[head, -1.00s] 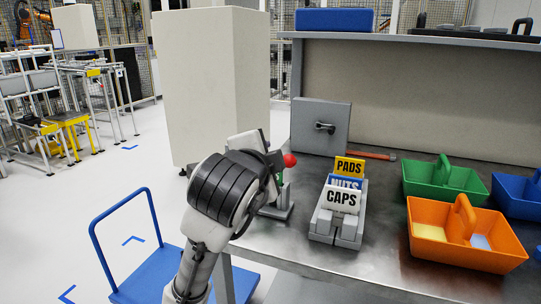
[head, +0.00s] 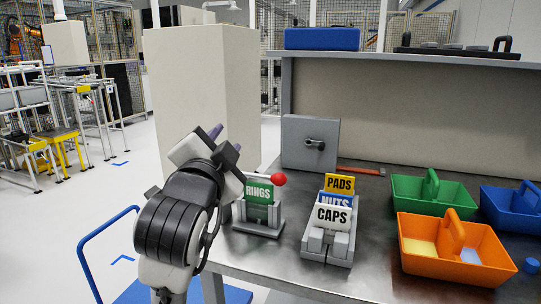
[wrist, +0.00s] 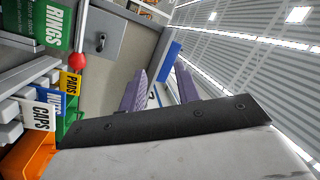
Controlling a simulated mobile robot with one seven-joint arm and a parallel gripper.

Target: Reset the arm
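My gripper (head: 214,133) is raised at the left of the workbench, beside the green RINGS card, with its purple fingertips pointing up. In the wrist view my gripper (wrist: 160,88) shows two purple fingers apart with nothing between them. My black and white wrist link stands in front of the bench's left edge. The arm is bent and clear of the bench objects as far as I can see.
A grey holder carries the green RINGS card (head: 258,191) beside a red ball (head: 278,179). Another holds PADS, NUTS and CAPS cards (head: 331,217). Green (head: 421,202), orange (head: 437,267) and blue (head: 506,210) bins stand right. A blue trolley (head: 140,291) is below left.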

